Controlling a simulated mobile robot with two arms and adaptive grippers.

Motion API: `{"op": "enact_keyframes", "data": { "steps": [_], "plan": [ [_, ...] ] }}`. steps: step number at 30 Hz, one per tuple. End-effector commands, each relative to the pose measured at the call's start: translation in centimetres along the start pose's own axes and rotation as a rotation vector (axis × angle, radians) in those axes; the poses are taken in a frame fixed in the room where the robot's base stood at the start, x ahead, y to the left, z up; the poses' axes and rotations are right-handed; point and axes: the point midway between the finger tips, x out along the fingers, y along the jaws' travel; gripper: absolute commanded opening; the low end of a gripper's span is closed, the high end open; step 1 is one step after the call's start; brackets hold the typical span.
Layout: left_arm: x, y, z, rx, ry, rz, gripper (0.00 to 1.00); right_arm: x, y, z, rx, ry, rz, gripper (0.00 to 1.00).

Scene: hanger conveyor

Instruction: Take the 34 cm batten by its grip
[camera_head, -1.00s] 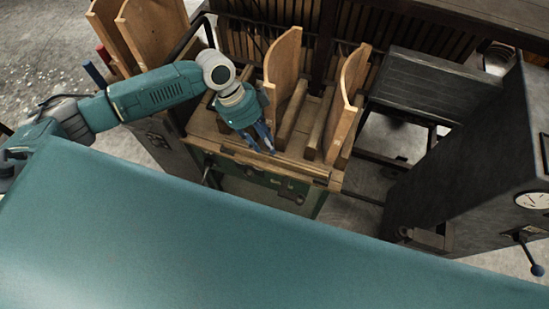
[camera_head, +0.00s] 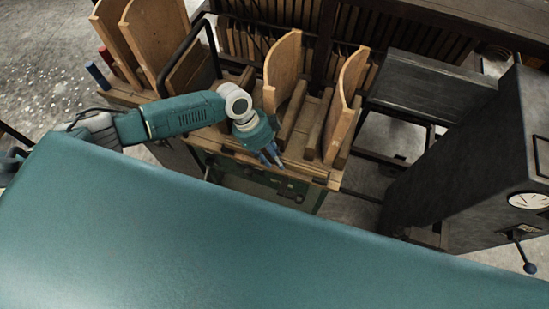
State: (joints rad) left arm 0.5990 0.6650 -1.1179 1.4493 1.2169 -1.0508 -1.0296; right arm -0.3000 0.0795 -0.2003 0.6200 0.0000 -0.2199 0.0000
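Wooden battens stand in a rack on the wooden bench (camera_head: 232,150). One batten (camera_head: 293,112) is beside the middle curved board, and another (camera_head: 318,126) is just left of the right curved board. I cannot tell which is the 34 cm one, and no grip stands out. My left gripper (camera_head: 273,158) points down over the bench's front edge, in front of the left of these two battens. Its blue fingers show small, and I cannot tell how far apart they are or whether they touch anything. My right gripper is out of view.
Curved wooden boards (camera_head: 284,66) and (camera_head: 345,105) rise from the bench close to my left gripper. A dark slatted rack (camera_head: 350,28) stands behind. A dark cabinet with a gauge (camera_head: 465,150) is at right. My teal body fills the foreground.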

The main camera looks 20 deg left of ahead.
Motion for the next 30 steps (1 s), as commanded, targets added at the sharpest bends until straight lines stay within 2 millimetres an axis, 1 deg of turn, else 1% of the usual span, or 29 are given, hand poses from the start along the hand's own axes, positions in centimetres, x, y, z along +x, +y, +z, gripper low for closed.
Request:
{"op": "enact_keyframes", "data": {
  "steps": [1,2,3,12,17,20,23,30],
  "plan": [
    [0.0,0.0,0.0,0.000,0.000,0.000,0.14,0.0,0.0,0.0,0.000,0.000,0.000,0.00],
    [0.0,0.0,0.0,0.000,0.000,0.000,0.08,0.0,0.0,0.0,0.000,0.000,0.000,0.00],
    [0.0,0.0,0.0,0.000,0.000,0.000,0.00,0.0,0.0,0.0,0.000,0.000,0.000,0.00],
    [-0.1,-0.1,-0.1,0.000,0.001,-0.001,0.00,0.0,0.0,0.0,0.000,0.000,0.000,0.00],
    [-0.8,-0.1,-0.4,0.002,0.002,-0.002,0.00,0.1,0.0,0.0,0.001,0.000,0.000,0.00],
    [-1.8,-0.2,-0.8,0.002,0.002,-0.004,0.00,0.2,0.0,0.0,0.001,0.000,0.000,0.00],
    [-3.3,-0.1,-1.4,0.003,0.002,-0.004,0.00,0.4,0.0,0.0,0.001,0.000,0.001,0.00],
    [-7.9,-0.1,-3.2,0.005,0.001,-0.005,0.00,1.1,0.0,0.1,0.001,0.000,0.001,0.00]
  ]
}}
